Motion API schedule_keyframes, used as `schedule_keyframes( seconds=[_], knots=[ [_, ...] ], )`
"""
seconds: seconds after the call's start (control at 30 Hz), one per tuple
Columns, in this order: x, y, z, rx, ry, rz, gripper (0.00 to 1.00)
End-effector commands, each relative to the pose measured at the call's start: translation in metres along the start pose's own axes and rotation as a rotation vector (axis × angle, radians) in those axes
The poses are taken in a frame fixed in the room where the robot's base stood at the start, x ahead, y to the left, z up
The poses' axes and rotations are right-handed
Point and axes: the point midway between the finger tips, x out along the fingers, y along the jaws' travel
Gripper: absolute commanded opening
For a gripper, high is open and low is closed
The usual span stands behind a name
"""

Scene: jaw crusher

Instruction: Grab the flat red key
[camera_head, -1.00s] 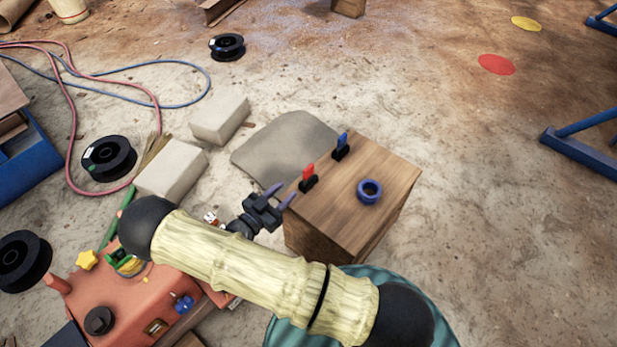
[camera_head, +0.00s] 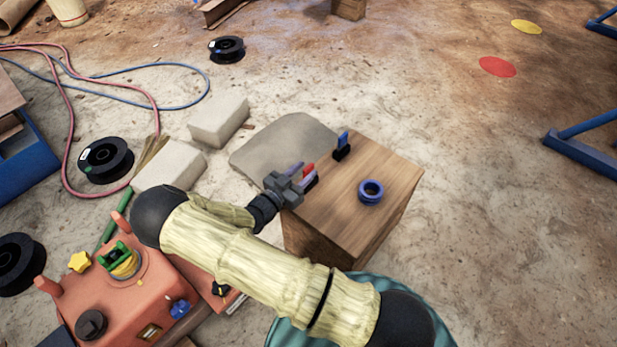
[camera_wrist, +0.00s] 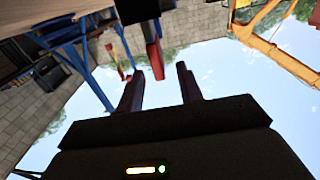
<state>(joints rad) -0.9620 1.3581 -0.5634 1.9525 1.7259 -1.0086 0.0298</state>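The flat red key (camera_head: 308,169) stands upright in a small black holder near the left edge of the wooden block (camera_head: 385,170). My gripper (camera_head: 301,174) is beside it at the block's left edge and partly covers the key and holder. In the wrist view the red key (camera_wrist: 154,60) shows between the two purple fingers of my gripper (camera_wrist: 157,80), around the level of their tips. The fingers are apart, with a visible gap on each side of the key. The black holder (camera_wrist: 138,10) shows at the top of that view.
A blue key (camera_head: 342,138) stands in its own black holder at the block's back corner. A blue ring (camera_head: 370,191) lies on the block to the right. Grey blocks (camera_head: 218,121) and a flat grey slab (camera_head: 286,145) are on the floor behind. An orange machine (camera_head: 140,295) is at lower left.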

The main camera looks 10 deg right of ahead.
Motion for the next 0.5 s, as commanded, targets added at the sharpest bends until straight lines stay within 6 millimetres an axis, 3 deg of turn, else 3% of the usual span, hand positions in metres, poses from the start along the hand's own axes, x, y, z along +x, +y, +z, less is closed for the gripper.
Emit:
schedule_keyframes(
  seconds=[0.2, 0.5],
  knots=[
    [0.026, -0.001, 0.002, 0.002, 0.001, 0.001, 0.36],
    [0.027, -0.001, 0.000, 0.001, 0.000, 0.000, 0.36]
  ],
)
